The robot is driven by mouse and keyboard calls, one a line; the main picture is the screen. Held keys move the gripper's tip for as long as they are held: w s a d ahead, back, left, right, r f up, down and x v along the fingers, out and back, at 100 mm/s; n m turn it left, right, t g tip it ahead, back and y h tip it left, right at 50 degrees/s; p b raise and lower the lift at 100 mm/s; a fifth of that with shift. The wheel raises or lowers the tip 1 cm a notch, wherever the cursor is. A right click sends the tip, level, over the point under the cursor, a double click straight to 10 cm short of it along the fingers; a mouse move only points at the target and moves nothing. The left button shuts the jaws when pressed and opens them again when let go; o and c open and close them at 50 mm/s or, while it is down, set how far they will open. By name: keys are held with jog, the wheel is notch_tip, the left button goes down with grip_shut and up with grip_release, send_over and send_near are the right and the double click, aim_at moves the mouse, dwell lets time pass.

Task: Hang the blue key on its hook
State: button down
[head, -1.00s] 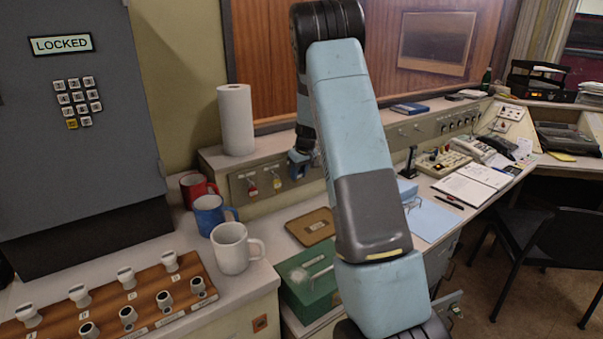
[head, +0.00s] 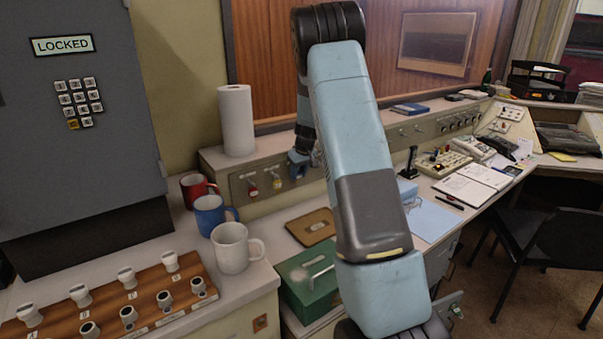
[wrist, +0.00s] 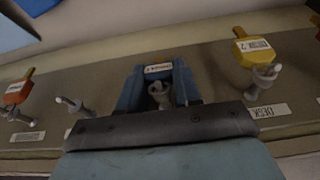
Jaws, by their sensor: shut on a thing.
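My gripper (wrist: 158,84) is shut on the blue key (wrist: 158,69), whose blue tag has a white label too small to read. In the wrist view, a metal hook (wrist: 158,93) shows between the fingers, right at the tag. I cannot tell whether the tag is on the hook or only in front of it. In the head view my gripper (head: 299,166) is close against the hook panel (head: 240,190), right of the yellow key. The blue key cannot be made out there.
A yellow key (wrist: 256,50) hangs close beside my gripper, and an orange key (wrist: 18,90) is at the far left. A bare hook (wrist: 75,104) lies between. Mugs (head: 230,248), a brown tray (head: 312,227) and a green box (head: 308,285) stand below the panel.

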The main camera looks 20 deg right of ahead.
jog(key=shift+w+a+r, duration=0.25)
jog(key=shift+w+a, duration=0.15)
jog(key=shift+w, duration=0.1)
jog(key=c, duration=1.1)
grip_release()
jog(key=shift+f, duration=0.1)
jog(key=shift+o, duration=2)
jog(key=shift+s+d+r, duration=0.2)
jog(key=shift+d, duration=0.1)
jog(key=shift+v, duration=2.6)
jog(key=shift+s, duration=0.15)
